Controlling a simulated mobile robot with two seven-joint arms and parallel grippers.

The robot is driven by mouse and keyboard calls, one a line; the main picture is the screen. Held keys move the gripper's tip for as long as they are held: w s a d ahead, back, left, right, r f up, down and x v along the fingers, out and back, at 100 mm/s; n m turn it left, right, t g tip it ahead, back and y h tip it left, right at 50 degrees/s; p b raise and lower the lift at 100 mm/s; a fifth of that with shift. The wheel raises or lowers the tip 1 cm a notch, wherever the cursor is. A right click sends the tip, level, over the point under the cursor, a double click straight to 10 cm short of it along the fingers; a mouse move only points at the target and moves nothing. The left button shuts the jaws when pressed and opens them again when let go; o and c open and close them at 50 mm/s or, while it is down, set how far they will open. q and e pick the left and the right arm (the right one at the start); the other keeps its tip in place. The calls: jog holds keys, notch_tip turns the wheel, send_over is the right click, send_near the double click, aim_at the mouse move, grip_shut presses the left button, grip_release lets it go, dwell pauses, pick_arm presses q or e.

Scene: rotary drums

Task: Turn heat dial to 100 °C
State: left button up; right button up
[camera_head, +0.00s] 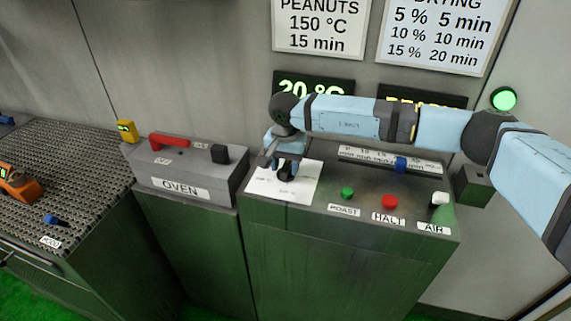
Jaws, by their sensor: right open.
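My right gripper (279,163) is over the left part of the green control cabinet, pointing down, with its jaws open. A white dial plate (300,187) lies under it on the cabinet top. A small dark knob (286,174), apparently the heat dial, shows at the fingertips; the gripper partly hides it, and I cannot tell whether they touch. Its pointer and most marks are too small or covered to read. The green temperature display (310,87) behind my arm reads 20 °C, partly covered. My left gripper is not in view.
Right of the plate are a green ROAST button (347,193), a red HALT button (389,202), a white-topped AIR control (439,199) and a blue slider (400,164). The OVEN box (190,172) with a red handle (168,141) stands left. A peanuts sign (319,27) hangs above.

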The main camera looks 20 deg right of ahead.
jog(key=shift+f, duration=0.3)
grip_shut()
